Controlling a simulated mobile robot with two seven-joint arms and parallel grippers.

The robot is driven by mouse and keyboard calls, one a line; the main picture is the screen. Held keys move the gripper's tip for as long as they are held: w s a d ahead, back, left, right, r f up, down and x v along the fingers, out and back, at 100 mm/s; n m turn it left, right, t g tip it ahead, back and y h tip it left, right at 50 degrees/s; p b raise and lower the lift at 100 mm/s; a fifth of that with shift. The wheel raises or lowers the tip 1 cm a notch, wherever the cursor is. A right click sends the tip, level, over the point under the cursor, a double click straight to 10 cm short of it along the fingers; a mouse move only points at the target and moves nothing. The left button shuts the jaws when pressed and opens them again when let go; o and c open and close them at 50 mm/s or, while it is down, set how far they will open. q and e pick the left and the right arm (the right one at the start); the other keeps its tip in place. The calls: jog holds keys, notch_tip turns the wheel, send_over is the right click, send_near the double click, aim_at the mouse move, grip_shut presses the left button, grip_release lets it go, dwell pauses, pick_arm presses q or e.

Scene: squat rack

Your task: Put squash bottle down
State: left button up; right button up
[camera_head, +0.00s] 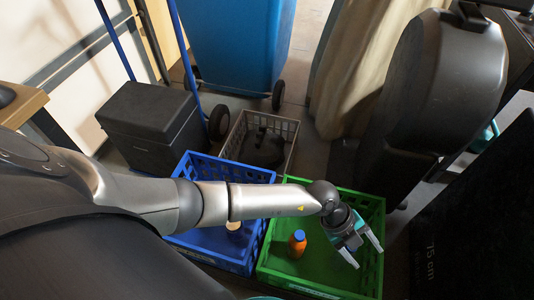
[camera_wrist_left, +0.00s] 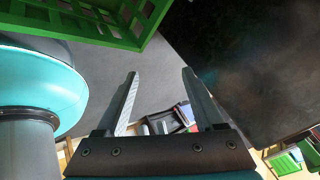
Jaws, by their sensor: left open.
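The squash bottle (camera_head: 297,244) is orange with a blue cap. It stands upright inside the green crate (camera_head: 375,205), towards the crate's left side. My left gripper (camera_head: 366,257) is over the right part of the green crate, to the right of the bottle and apart from it. Its two fingers are spread with nothing between them. They also show spread and empty in the left wrist view (camera_wrist_left: 160,74), where the bottle does not show. My right gripper is not in view.
A blue crate (camera_head: 188,247) stands left of the green one, with a small pale item (camera_head: 234,226) inside, partly hidden by my arm. Behind are a grey crate (camera_head: 288,127), a black box (camera_head: 150,112) and a blue wheeled bin (camera_head: 235,45). Dark furniture (camera_head: 440,75) stands at the right.

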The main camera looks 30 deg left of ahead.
pick_arm(q)
jog(key=w+d+r+n+t+h, duration=0.2)
jog(key=w+r+n+t+h, duration=0.15)
jog(key=r, duration=0.35)
jog(key=w+d+r+n+t+h, duration=0.2)
jog(key=d+r+t, duration=0.15)
jog(key=r, duration=0.35)
jog(key=w+a+r+n+t+y, duration=0.2)
jog(key=a+n+t+y, duration=0.2)
jog(key=a+n, duration=0.15)
jog(key=w+a+r+n+t+y, duration=0.25)
jog(key=a+n+t, duration=0.2)
jog(key=a, duration=0.25)
jog(key=s+a+f+n+g+y, duration=0.4)
jog(key=a+f+n+y, duration=0.35)
jog(key=a, duration=0.45)
jog(key=s+a+f+g, duration=0.1)
jog(key=s+f+g, duration=0.3)
jog(key=s, duration=0.4)
jog(key=s+a+f+g, duration=0.1)
jog(key=s+f+g, duration=0.3)
jog(key=s, duration=0.4)
jog(key=shift+a+n+h, duration=0.3)
jog(key=shift+a+h, duration=0.05)
